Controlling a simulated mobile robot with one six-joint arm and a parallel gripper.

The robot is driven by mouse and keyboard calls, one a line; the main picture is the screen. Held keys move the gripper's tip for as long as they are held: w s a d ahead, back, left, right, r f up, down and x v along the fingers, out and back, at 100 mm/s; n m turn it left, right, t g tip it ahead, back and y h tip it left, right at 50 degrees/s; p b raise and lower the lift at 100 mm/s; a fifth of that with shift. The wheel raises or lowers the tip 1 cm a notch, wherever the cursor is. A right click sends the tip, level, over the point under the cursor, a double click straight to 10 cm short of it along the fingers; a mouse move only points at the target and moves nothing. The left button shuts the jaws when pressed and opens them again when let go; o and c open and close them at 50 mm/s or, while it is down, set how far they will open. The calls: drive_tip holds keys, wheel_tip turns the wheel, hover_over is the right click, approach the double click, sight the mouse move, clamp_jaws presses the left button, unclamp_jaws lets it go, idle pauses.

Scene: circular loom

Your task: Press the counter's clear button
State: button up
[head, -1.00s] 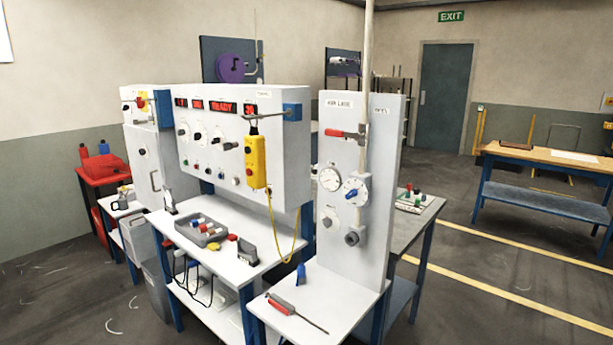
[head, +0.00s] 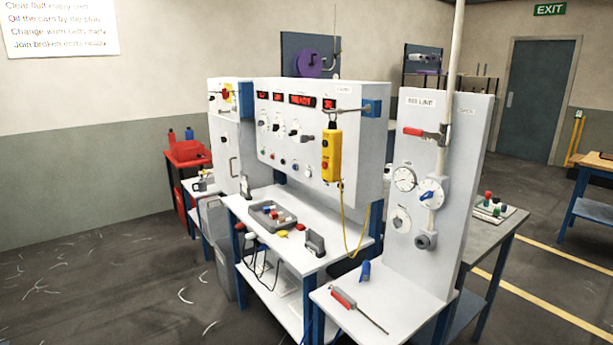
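The control panel (head: 350,95) stands upright behind the middle bench. Red lit displays run along its top, one reading READY (head: 302,100). Several knobs and small coloured buttons (head: 283,160) sit below the displays. I cannot tell from here which display is the counter or which button is its clear button. A yellow pendant (head: 332,155) with a cable hangs at the panel's right side and covers part of it. My gripper does not show in the head view.
The air line board (head: 450,150) with gauges and a red-handled valve stands at the right. A grey tray (head: 262,222) of coloured parts and a screwdriver (head: 350,306) lie on the benches. A red cabinet (head: 188,155) stands at the left.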

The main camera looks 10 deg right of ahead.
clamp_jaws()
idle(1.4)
